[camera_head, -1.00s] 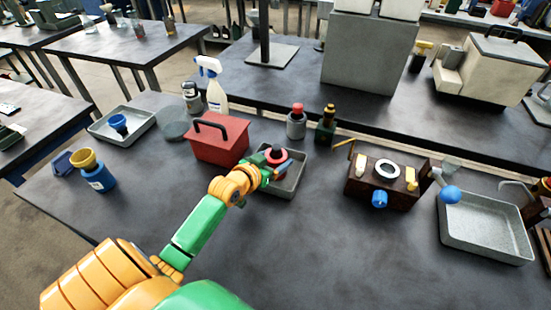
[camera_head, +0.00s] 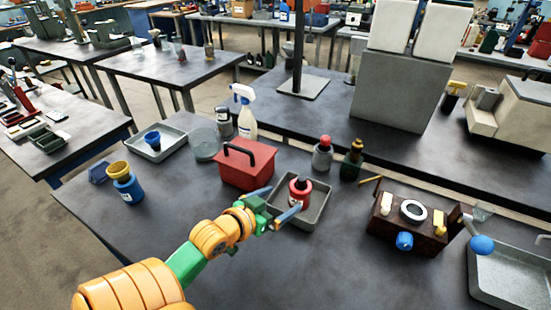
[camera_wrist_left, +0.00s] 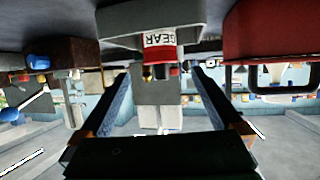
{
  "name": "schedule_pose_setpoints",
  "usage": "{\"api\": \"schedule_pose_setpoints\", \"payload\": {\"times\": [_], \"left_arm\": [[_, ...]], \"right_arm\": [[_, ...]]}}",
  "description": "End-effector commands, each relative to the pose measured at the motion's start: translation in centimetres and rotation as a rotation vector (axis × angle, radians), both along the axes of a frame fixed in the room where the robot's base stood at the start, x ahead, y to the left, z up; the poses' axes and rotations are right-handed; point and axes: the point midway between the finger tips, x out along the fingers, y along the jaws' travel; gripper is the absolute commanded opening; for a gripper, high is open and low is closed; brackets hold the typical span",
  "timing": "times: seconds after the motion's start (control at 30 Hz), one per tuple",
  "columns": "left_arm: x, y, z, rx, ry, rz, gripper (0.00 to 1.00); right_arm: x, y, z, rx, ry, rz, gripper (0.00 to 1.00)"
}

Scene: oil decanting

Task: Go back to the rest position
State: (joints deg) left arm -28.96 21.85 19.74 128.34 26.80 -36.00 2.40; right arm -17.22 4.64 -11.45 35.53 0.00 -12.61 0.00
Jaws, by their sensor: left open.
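My left gripper (camera_head: 276,204) is open and empty, with its two fingers spread just in front of a red can (camera_head: 300,192). The can stands upright in a grey tray (camera_head: 322,203) at the middle of the table. In the left wrist view, which is upside down, the red can (camera_wrist_left: 160,60) with its white "GEAR" label shows beyond and between the open fingers (camera_wrist_left: 163,85), apart from them. My right gripper is not in view.
A red toolbox (camera_head: 246,166) stands close to the left of the tray. A brown box (camera_head: 405,222) with a blue knob is to the right. A blue bottle with a yellow funnel (camera_head: 127,185) stands at left. The front table area is bare.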

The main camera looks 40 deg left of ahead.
Motion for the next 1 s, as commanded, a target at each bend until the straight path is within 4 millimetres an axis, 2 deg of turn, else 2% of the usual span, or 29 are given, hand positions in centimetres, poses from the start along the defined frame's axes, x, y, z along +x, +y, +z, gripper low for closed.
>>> {"api": "schedule_pose_setpoints", "payload": {"times": [0.1,0.2,0.63,0.8,1.0], "left_arm": [[-1.4,0.0,0.5,0.001,0.001,0.000,1.00],[-1.8,-0.1,0.7,0.001,0.000,-0.001,1.00],[-1.8,-0.1,1.1,0.001,-0.001,0.000,1.00],[-1.8,-0.1,5.3,0.001,-0.001,0.000,1.00],[-1.8,-0.1,8.3,0.001,-0.001,0.000,1.00]], "right_arm": [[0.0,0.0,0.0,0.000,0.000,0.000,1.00],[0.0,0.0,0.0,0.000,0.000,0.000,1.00],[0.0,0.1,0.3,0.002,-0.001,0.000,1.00],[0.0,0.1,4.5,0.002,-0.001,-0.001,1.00],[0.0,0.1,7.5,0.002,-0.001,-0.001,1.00]]}}
